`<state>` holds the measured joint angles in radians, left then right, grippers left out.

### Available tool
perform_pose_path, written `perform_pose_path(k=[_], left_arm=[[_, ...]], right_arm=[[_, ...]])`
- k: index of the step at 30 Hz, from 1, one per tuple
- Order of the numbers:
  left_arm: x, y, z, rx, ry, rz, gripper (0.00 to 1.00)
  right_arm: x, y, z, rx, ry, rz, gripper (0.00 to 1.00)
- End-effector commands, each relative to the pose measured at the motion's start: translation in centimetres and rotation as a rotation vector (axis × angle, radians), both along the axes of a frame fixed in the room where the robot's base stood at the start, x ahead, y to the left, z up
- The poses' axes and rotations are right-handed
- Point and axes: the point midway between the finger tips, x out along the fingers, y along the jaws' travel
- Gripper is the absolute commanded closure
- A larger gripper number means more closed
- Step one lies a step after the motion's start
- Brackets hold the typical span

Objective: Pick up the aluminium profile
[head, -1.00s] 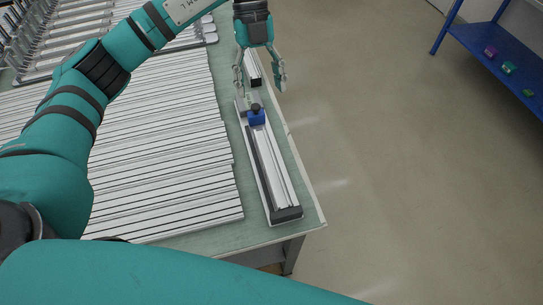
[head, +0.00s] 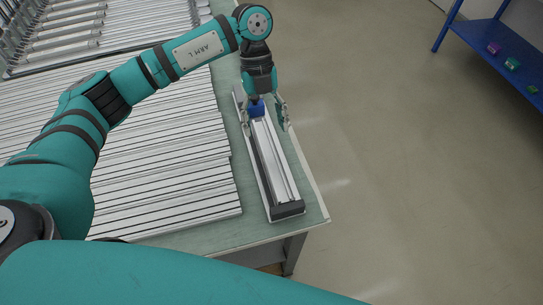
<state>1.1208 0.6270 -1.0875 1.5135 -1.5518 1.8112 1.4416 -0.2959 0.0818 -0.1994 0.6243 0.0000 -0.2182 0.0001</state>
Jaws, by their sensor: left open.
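A silver aluminium profile (head: 279,172) lies lengthwise in a narrow fixture (head: 288,211) near the table's right edge. The fixture has a dark end block at its near end and a blue clamp block (head: 256,109) toward its far end. My left gripper (head: 265,121) is open, pointing down over the far part of the fixture. Its fingers show on either side of the blue block and the profile's far end. I cannot tell whether they touch anything. My right gripper is not in view.
Many more silver profiles (head: 150,160) lie side by side on the green table (head: 222,226), close to the fixture's left side. A rack with metal parts (head: 65,35) is at the back left. Open floor lies to the right, with a blue shelf (head: 495,40) beyond.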

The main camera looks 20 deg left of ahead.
Motion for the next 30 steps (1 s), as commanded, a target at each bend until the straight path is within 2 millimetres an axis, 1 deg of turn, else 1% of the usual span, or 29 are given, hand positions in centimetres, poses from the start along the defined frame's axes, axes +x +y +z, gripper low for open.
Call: perform_pose_path(k=[1,6,11,14,18,21,25,30], left_arm=[[-0.4,-0.2,-0.8,0.001,0.004,0.0,0.35],[-1.2,-0.8,-3.2,0.001,0.002,-0.001,0.35],[-1.4,-1.0,-4.2,0.001,0.001,0.0,0.35],[-1.6,-1.4,-5.0,0.0,0.004,0.0,0.35],[-2.1,-2.1,-7.0,0.0,0.005,0.0,0.35],[-2.4,-2.3,-8.3,0.0,0.003,-0.001,0.35],[-2.5,-2.5,-9.0,-0.001,-0.002,-0.001,0.35],[-2.5,-2.4,-9.0,0.0,-0.001,0.0,0.35]], right_arm=[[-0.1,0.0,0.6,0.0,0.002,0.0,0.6],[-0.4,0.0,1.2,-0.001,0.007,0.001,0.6],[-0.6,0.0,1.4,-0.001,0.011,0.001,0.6],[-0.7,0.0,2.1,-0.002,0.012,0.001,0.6],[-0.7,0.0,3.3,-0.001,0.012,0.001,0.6],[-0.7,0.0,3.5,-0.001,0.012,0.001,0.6],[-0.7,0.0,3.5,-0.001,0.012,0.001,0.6],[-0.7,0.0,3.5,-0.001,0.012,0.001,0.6]])
